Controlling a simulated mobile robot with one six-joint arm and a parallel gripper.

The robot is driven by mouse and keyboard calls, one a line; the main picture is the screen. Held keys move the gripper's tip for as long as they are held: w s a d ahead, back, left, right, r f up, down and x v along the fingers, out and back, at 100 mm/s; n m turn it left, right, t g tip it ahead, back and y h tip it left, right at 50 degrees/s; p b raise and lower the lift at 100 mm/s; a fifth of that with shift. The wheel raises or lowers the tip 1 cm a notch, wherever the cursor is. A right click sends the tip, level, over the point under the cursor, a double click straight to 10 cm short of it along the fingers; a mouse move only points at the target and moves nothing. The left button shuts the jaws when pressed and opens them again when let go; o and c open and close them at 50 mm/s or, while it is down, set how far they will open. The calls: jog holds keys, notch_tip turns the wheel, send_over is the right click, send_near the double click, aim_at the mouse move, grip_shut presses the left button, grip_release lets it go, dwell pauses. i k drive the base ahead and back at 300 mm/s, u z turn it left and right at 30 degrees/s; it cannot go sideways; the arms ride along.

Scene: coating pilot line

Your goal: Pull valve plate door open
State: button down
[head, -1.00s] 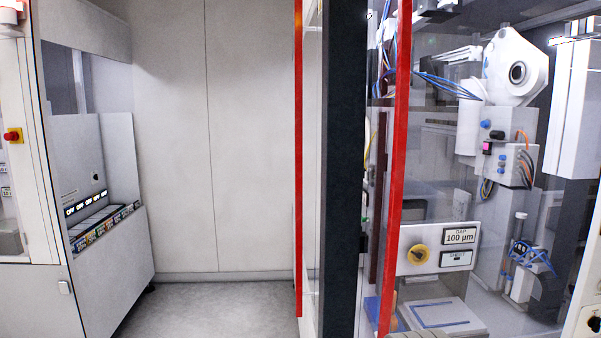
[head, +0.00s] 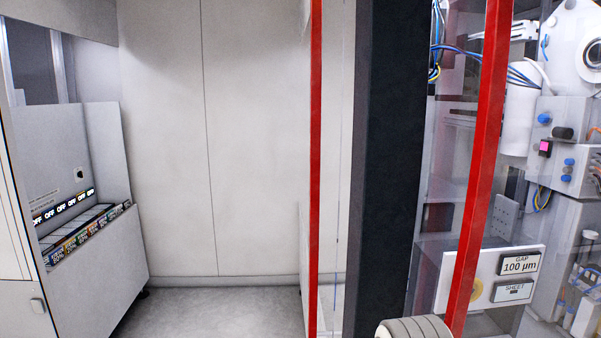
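On the right stands a machine enclosure with clear panels, a thick dark post (head: 390,150) and a red upright edge strip (head: 484,150). Behind the clear panel is a white plate (head: 450,285) with a "GAP 100 µm" label (head: 520,263) and a "SHEET" label (head: 514,291). A yellow knob (head: 477,291) on this plate is mostly hidden behind the red strip. No part is marked as the valve plate door, and I cannot tell which panel it is.
A second red upright strip (head: 315,170) stands left of the post. A pale cabinet (head: 95,250) with a row of "OFF" displays (head: 65,207) is on the left. Grey floor (head: 220,310) between them is clear up to the white wall (head: 250,130).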

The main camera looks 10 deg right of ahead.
aim_at(326, 44)
jog(key=z, duration=0.1)
jog(key=k, duration=1)
jog(key=u, duration=0.75)
jog(key=i, duration=1.95)
jog(key=z, duration=0.3)
